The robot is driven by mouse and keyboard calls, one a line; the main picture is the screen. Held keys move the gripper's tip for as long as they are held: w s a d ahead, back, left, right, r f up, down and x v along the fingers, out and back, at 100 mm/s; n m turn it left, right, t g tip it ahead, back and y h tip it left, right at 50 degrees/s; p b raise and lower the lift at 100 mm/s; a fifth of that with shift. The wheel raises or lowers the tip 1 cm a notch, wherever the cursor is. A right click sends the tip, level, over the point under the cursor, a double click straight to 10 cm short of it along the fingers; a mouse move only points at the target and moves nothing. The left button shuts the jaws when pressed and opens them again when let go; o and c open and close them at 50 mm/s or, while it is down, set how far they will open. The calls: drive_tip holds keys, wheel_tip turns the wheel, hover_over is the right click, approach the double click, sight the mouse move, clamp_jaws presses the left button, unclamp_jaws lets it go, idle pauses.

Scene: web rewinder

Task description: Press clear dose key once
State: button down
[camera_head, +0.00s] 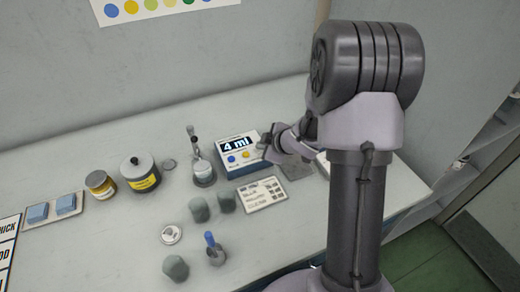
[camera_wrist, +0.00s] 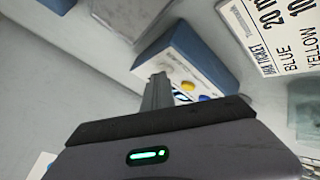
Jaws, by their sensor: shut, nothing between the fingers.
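The dosing device (camera_head: 240,152) is a blue and white box whose display reads "4 ml". A blue key (camera_head: 231,158) and a yellow key (camera_head: 246,155) show on its front. My gripper (camera_head: 266,143) is shut and empty at the device's right end. In the wrist view its fingers (camera_wrist: 158,88) reach toward the device (camera_wrist: 180,58), with the blue key (camera_wrist: 187,86) and yellow key (camera_wrist: 204,98) beside them. I cannot tell whether the fingertips touch the device.
A ticket card (camera_head: 262,194) listing blue, yellow and clear lies in front of the device. A flask-like stand (camera_head: 203,172) is close on its left.

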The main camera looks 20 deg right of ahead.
drive_tip(key=shift+r+p, duration=0.8)
wheel_tip(320, 180, up, 5)
drive_tip(key=p, duration=0.5)
idle(0.5)
